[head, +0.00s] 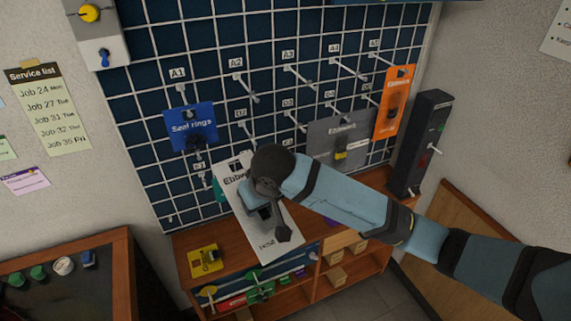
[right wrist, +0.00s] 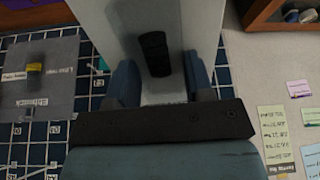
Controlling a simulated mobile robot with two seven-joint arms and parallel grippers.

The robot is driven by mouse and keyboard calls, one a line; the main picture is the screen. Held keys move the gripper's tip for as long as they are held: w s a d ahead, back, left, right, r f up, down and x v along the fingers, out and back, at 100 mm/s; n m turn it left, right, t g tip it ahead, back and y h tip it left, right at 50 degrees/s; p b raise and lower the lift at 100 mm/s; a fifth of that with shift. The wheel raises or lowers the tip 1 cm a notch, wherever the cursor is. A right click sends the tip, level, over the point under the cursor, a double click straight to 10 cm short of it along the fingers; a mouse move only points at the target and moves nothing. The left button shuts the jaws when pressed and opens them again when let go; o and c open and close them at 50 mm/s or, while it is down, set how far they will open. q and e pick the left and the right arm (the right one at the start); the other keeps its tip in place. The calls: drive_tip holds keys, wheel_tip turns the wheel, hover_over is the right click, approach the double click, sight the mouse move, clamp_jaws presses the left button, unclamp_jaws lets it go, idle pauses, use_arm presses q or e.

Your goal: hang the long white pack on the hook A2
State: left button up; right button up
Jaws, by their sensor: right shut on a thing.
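The long white pack (head: 278,240) hangs tilted in front of the lower board, its punched top end up and to the left. My right gripper (head: 262,203) is shut on its middle. In the right wrist view the two fingers (right wrist: 160,80) lie either side of the white pack (right wrist: 185,18), with a black item on its face. Hook A2 (head: 247,88) is a bare metal peg under its label (head: 236,64), above the pack's top and apart from it. My left gripper is not in view.
A blue pack (head: 190,127) hangs on the left, a grey pack (head: 335,140) and an orange pack (head: 395,103) on the right. Several bare pegs stick out nearby. A wooden shelf unit (head: 185,245) with a yellow pack (head: 205,260) stands below.

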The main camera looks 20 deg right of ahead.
drive_tip(key=w+r+t, duration=0.1)
drive_tip(key=t, duration=0.1)
drive_tip(key=w+r+t+y, duration=0.1)
drive_tip(key=w+t, duration=0.1)
drive_tip(key=w+a+r+t+y+b, duration=0.1)
drive_tip(key=t, duration=0.1)
drive_tip(key=shift+w+r+n, duration=0.15)
drive_tip(key=shift+w+n, duration=0.1)
drive_tip(key=shift+n, duration=0.15)
drive_tip(key=d+t, duration=0.1)
drive_tip(key=t, duration=0.1)
drive_tip(key=w+d+r+t, duration=0.1)
drive_tip(key=shift+d+r+m+t+b, duration=0.15)
drive_tip(key=shift+m+t+b, duration=0.15)
drive_tip(key=shift+t+b, duration=0.1)
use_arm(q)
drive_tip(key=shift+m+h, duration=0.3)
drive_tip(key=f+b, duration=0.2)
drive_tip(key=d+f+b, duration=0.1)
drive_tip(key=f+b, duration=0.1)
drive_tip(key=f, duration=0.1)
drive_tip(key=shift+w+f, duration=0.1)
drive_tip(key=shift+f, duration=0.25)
use_arm(e)
drive_tip(key=w+d+f+m+t+h, duration=0.1)
drive_tip(key=w+d+m+t+h, duration=0.1)
drive_tip(key=w, duration=0.7)
drive_tip(key=shift+w+d+t, duration=0.3)
drive_tip(key=shift+d+t, duration=0.5)
drive_tip(key=shift+d, duration=0.35)
